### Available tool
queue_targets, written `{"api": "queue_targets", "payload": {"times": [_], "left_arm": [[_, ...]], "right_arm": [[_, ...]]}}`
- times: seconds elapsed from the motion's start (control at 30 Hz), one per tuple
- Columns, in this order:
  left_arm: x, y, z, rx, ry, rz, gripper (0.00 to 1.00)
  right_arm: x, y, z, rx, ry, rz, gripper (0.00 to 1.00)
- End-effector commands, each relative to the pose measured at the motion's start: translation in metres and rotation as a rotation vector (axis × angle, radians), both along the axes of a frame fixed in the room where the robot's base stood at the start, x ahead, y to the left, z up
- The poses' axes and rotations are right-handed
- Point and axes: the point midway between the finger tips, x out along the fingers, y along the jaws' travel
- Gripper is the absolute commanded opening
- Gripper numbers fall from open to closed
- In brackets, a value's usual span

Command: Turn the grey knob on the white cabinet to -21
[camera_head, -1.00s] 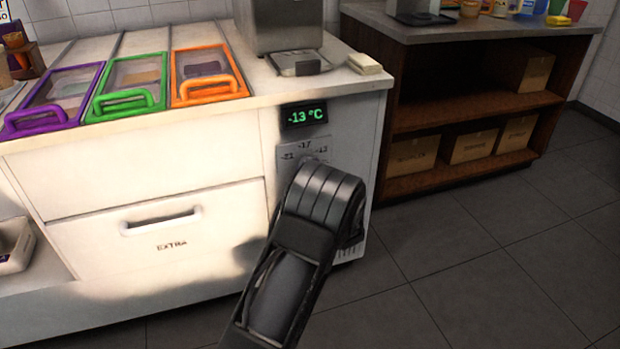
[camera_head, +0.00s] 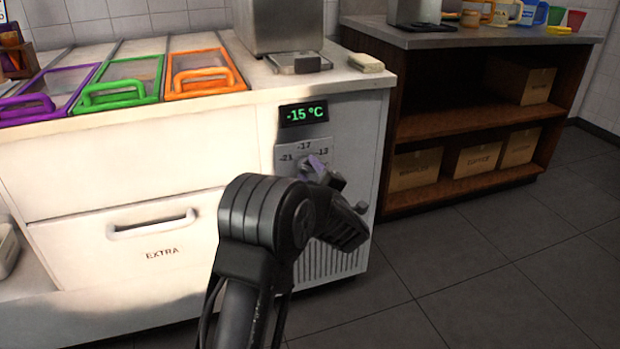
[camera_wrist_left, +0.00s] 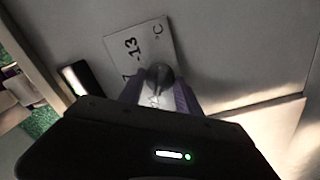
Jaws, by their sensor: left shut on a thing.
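The white cabinet (camera_head: 130,195) fills the left of the head view. Its display (camera_head: 304,114) reads -15 °C. Below it a dial plate (camera_head: 287,148) shows the marks -21, -17 and -13. My left gripper (camera_head: 318,165) is at the plate, its arm coming up from below and covering much of the knob. In the left wrist view the rounded grey knob (camera_wrist_left: 159,74) sits between the two purplish fingers, which are shut on it. The plate (camera_wrist_left: 143,45) there shows -13 and °C. My right gripper is not in view.
Purple, green (camera_head: 121,92) and orange (camera_head: 204,82) framed lids lie on the counter. A drawer marked EXTRA (camera_head: 160,238) is left of my arm. A brown shelf unit (camera_head: 462,115) with boxes stands right. Open tiled floor (camera_head: 480,255) lies in front of it.

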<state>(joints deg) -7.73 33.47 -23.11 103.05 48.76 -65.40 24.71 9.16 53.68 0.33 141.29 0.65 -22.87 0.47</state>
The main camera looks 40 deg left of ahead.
Motion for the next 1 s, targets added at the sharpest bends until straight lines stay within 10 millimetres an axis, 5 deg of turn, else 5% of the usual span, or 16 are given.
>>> {"api": "queue_targets", "payload": {"times": [0.47, 0.5, 0.73, 1.0], "left_arm": [[0.0002, 0.0005, 0.0011, -0.01, -0.016, 0.0, 0.0], [0.0001, 0.0005, 0.001, -0.01, -0.016, 0.0, 0.43], [0.0, 0.0004, 0.0005, -0.01, -0.014, 0.0, 0.62], [-0.0004, -0.0007, 0.0002, -0.01, -0.013, 0.0, 0.62]], "right_arm": [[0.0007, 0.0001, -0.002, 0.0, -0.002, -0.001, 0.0], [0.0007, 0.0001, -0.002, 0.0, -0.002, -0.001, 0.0], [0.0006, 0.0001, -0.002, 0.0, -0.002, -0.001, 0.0], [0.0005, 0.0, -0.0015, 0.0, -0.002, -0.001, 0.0]]}}
